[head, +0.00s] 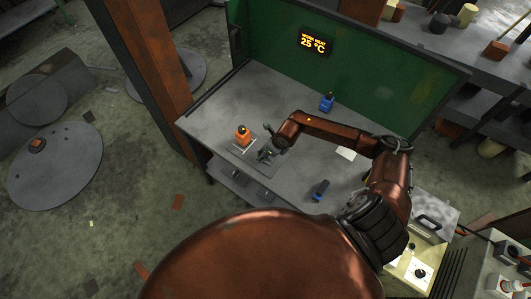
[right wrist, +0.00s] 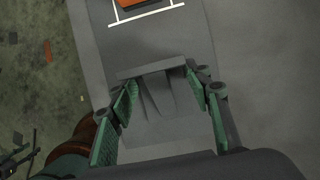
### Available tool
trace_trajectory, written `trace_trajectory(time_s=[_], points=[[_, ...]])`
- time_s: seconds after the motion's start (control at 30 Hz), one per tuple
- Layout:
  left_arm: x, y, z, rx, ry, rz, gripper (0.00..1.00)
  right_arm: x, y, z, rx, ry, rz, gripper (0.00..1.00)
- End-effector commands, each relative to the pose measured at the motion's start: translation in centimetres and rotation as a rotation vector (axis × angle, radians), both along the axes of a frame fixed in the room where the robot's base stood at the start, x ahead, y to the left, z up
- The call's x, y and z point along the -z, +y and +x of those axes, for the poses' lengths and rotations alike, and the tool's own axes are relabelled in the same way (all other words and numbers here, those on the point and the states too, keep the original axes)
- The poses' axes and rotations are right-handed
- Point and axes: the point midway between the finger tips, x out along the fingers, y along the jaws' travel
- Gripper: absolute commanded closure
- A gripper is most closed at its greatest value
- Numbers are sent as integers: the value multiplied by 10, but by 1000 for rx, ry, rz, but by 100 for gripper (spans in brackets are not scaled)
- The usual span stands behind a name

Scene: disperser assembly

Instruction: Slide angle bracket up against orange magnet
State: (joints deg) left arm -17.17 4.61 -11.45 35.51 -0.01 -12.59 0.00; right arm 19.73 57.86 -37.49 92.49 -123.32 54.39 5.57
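The orange magnet (head: 243,135) stands on the table inside white marking lines. Its orange edge (right wrist: 138,3) shows at the top of the right wrist view. The grey angle bracket (right wrist: 157,92) lies on the table in front of the magnet, with a clear gap between them. My right gripper (right wrist: 162,92) is low over the table, its green-padded fingers apart on either side of the bracket. I cannot tell whether the fingers touch it. In the head view the gripper (head: 268,155) hides most of the bracket. My left gripper is in neither view.
Blue-and-black clamp-like objects stand at the table's back (head: 326,103) and front right (head: 320,190). A green panel (head: 340,60) with a temperature display closes the back. The table (head: 215,115) is bare to the left of the magnet.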

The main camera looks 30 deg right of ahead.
Motion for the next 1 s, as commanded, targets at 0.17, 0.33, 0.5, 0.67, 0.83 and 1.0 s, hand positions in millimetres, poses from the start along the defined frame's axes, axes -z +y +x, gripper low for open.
trace_trajectory(time_s=[0.17,0.33,0.5,0.67,0.83,1.0], points=[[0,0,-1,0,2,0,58,0,0,0,0,0,0,69],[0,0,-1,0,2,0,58,0,0,0,0,0,0,80],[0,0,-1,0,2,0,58,0,0,0,0,0,0,92],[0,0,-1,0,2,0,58,0,0,0,0,0,0,100],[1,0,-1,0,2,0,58,0,1,2,0,-1,0,100],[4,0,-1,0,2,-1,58,0,3,6,0,-1,0,100]])
